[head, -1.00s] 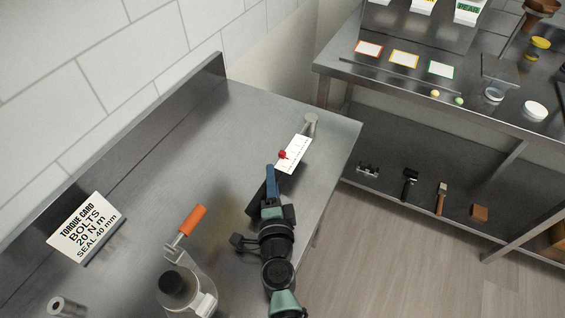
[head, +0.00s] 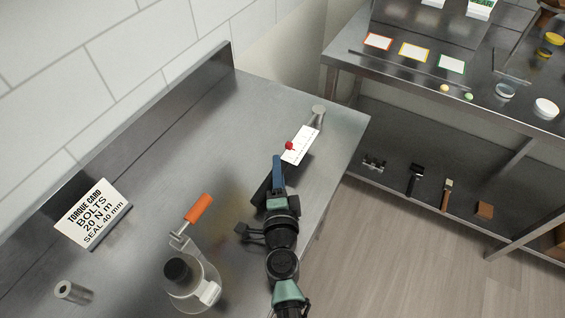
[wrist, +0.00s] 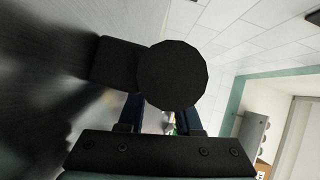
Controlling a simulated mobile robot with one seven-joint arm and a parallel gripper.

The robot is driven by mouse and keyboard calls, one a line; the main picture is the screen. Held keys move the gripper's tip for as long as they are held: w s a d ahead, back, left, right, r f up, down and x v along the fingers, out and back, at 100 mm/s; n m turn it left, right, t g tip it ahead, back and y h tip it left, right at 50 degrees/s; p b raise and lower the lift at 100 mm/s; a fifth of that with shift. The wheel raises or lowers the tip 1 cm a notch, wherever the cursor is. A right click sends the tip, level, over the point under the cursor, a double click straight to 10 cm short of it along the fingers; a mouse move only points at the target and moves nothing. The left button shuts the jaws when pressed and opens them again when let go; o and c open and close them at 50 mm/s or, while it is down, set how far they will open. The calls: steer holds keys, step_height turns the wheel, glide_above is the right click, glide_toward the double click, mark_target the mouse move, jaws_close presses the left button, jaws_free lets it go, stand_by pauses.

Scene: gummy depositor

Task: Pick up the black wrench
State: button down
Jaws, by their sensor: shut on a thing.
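My gripper (head: 277,160) has blue fingers and is over the right part of the steel bench. It is shut on the black wrench (head: 261,188), whose dark body shows just left of the fingers in the head view; the arm hides part of it. In the wrist view, a black round end and a dark block, which look like parts of the wrench (wrist: 172,75), fill the middle in front of the fingers (wrist: 160,118). I cannot tell whether the wrench touches the bench.
A white scale plate (head: 300,146) with a red knob (head: 289,146) and a grey cylinder (head: 318,110) lie beyond the fingers. An orange-handled device (head: 199,208), a torque card (head: 93,213) and a metal cylinder (head: 73,292) stand left. A shelf unit (head: 440,95) stands right.

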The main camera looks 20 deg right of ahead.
steer(key=shift+r+p, duration=0.4)
steer(key=shift+r, duration=0.15)
step_height(320, 180, up, 3)
steer(key=p, duration=0.2)
steer(key=shift+f+p, duration=0.1)
steer(key=shift+p, duration=0.3)
steer(key=b+v, duration=0.1)
steer(key=v, duration=0.4)
steer(key=f+b+v, duration=0.1)
steer(key=v, duration=0.4)
steer(key=f+b+v, duration=0.1)
steer(key=v, duration=0.5)
steer(key=shift+s+f, duration=0.15)
steer(key=shift+f, duration=0.05)
steer(key=shift+b+v, duration=0.45)
steer(key=shift+v, duration=0.45)
steer(key=shift+r, duration=0.1)
steer(key=c, duration=1.3)
jaws_free()
jaws_close()
